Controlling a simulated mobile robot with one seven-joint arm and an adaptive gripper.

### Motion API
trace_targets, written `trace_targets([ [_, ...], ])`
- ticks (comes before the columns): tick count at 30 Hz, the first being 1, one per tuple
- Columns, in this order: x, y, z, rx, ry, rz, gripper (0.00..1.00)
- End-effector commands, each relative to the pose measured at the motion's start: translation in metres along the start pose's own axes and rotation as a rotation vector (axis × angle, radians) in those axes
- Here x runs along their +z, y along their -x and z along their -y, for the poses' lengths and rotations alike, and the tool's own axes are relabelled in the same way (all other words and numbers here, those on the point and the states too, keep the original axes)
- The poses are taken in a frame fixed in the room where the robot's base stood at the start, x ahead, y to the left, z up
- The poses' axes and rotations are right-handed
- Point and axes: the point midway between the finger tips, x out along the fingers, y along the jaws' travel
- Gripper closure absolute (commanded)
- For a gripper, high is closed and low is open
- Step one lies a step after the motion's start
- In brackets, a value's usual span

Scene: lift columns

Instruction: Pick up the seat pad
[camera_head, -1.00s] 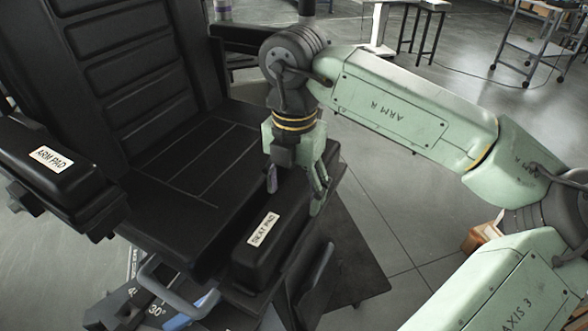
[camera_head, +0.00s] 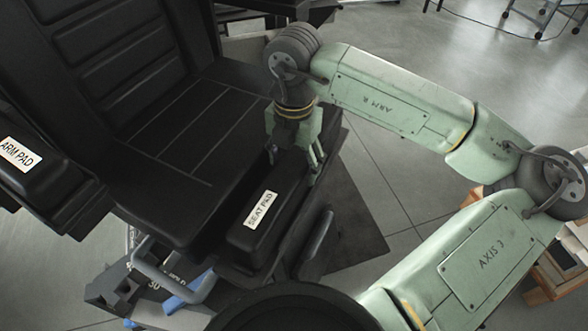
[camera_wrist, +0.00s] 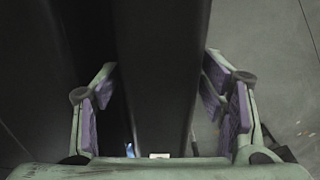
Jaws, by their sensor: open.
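The seat pad (camera_head: 274,214) is a long black padded block with a white "SEAT PAD" label, along the right side of the black chair seat. My gripper (camera_head: 292,168) points down over the far end of the pad, with one finger on either side of it. In the wrist view the dark pad (camera_wrist: 158,75) runs between the open purple-lined fingers (camera_wrist: 162,105), and a bit of its white label shows at the bottom edge. I see gaps beside the pad there, so the fingers do not look closed on it. The pad's underside is hidden.
The chair seat (camera_head: 205,130) and backrest (camera_head: 110,60) lie to the left. A black arm pad (camera_head: 50,185) is at the far left. A blue-grey handle (camera_head: 165,285) sits below the seat. Open grey floor (camera_head: 410,100) lies to the right beyond my arm.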

Motion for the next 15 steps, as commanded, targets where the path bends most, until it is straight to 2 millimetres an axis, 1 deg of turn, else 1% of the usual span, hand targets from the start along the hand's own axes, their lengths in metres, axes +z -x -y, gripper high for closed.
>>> trace_targets([
  [3, -0.001, -0.016, 0.001, 0.001, 0.0, -0.004, 0.35],
  [6, 0.0, -0.026, 0.001, 0.0, 0.0, -0.002, 0.35],
  [9, 0.0, -0.029, 0.001, 0.0, 0.0, 0.0, 0.35],
  [14, 0.0, -0.03, 0.001, 0.0, 0.0, 0.001, 0.35],
  [15, 0.0, -0.03, 0.001, 0.0, 0.0, 0.001, 0.37],
])
